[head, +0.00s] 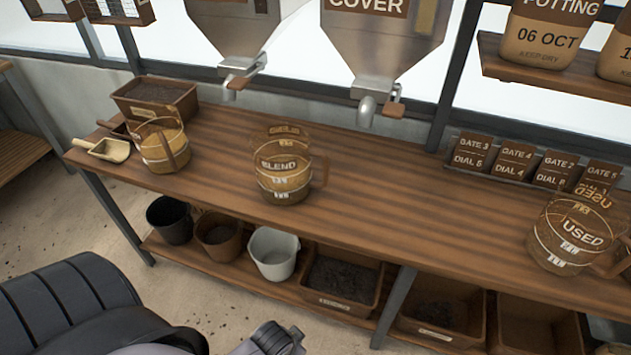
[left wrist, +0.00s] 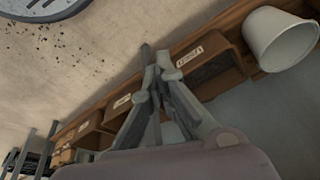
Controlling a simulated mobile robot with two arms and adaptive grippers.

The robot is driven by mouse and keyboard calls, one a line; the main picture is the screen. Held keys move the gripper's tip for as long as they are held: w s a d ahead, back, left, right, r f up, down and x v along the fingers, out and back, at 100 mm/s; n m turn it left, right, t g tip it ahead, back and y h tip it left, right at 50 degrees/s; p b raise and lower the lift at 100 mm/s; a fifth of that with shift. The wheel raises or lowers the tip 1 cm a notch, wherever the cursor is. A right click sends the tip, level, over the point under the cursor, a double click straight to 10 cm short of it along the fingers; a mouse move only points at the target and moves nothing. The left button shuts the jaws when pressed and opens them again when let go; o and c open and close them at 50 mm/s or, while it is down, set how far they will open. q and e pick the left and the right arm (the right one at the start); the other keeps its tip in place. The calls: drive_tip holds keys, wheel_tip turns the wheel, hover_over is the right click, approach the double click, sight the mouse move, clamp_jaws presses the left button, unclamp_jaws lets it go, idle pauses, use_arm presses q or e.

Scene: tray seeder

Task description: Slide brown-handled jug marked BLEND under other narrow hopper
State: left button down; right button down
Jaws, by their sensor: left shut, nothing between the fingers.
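The BLEND jug (head: 284,184) stands upright on the wooden bench, its band marked BLEND facing me and its brown handle (head: 321,170) on the right. It stands in front of and between two narrow hoppers: the left hopper (head: 232,32), and the right one marked COVER (head: 377,48). Neither spout is directly above it. My left gripper shows in the left wrist view (left wrist: 156,62), fingers together and empty, below bench-top height near the lower shelf and apart from the jug. My right gripper is not in view.
Another jug (head: 161,150), a scoop (head: 109,150) and a soil tray (head: 155,101) stand left. The USED jug (head: 565,245) and gate cards (head: 515,160) are right. Bare bench (head: 420,195) lies between. Pots and bins fill the lower shelf.

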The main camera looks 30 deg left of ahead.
sight(293, 167)
use_arm(q)
drive_tip(key=w+a+r+m+t, duration=0.4)
drive_tip(key=w+a+r+m, duration=0.1)
drive_tip(key=w+r, duration=0.2)
drive_tip(key=w+a+r+m+t, duration=0.5)
drive_tip(key=w+a+r, duration=0.1)
drive_tip(key=r, duration=0.3)
drive_tip(key=w+a+r+m+t+h, duration=0.1)
drive_tip(key=w+a+r+m+t, duration=0.4)
drive_tip(key=w+r, duration=0.3)
drive_tip(key=shift+w+a+r, duration=0.15)
drive_tip(key=shift+w+r, duration=0.05)
drive_tip(key=shift+r, duration=0.4)
drive_tip(key=shift+w+a+r+m+t+h, duration=0.15)
drive_tip(key=shift+r+m+h, duration=0.15)
drive_tip(key=shift+m, duration=0.15)
drive_tip(key=shift+r+m+t+h, duration=0.15)
drive_tip(key=shift+m+h, duration=0.15)
drive_tip(key=shift+m, duration=0.15)
drive_tip(key=w+d+p, duration=0.1)
drive_tip(key=w, duration=0.8)
drive_tip(key=shift+w+d, duration=0.25)
drive_tip(key=shift+w, duration=0.15)
drive_tip(key=shift+a, duration=0.15)
